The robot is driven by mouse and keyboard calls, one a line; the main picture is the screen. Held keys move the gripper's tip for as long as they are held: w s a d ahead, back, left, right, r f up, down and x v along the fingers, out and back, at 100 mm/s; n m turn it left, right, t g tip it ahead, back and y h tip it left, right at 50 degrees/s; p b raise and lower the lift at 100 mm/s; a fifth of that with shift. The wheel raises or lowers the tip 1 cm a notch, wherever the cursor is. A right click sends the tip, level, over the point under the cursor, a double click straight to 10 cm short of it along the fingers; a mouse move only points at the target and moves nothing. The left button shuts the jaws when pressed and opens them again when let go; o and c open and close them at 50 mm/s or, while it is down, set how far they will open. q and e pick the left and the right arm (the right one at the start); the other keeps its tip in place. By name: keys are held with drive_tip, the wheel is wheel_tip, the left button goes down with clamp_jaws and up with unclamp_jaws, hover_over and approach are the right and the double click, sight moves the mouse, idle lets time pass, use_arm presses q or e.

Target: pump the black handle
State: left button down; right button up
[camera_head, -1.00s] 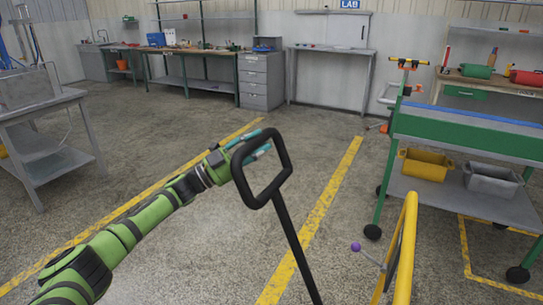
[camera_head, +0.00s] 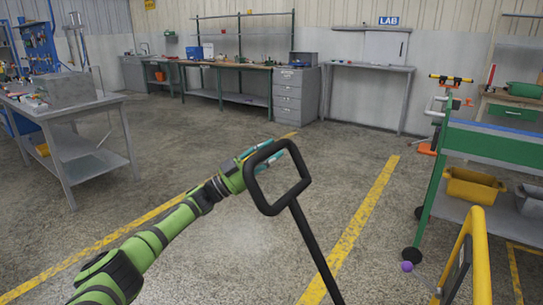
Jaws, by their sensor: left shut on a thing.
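The black handle (camera_head: 307,183) is a D-shaped loop on top of a black shaft (camera_head: 317,252) that runs down out of the bottom of the view, leaning slightly. My left arm comes in from the lower left, and my left gripper (camera_head: 262,152) is at the far upper left of the loop. It is shut on the handle there; the loop hides part of the fingers. My right gripper is not in view.
A yellow curved rail (camera_head: 481,250) stands at the lower right, with a small purple ball (camera_head: 407,266) beside it. A green-framed cart (camera_head: 500,150) holds a yellow bin (camera_head: 474,186). A grey table (camera_head: 70,150) stands at left. The floor between is clear.

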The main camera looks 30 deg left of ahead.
use_arm(q)
drive_tip(key=shift+a+r, duration=0.1)
drive_tip(key=shift+a, duration=0.05)
drive_tip(key=c, duration=0.8)
unclamp_jaws()
drive_tip(key=shift+c, duration=0.2)
drive_tip(key=shift+o, duration=0.5)
drive_tip(key=v, duration=1.2)
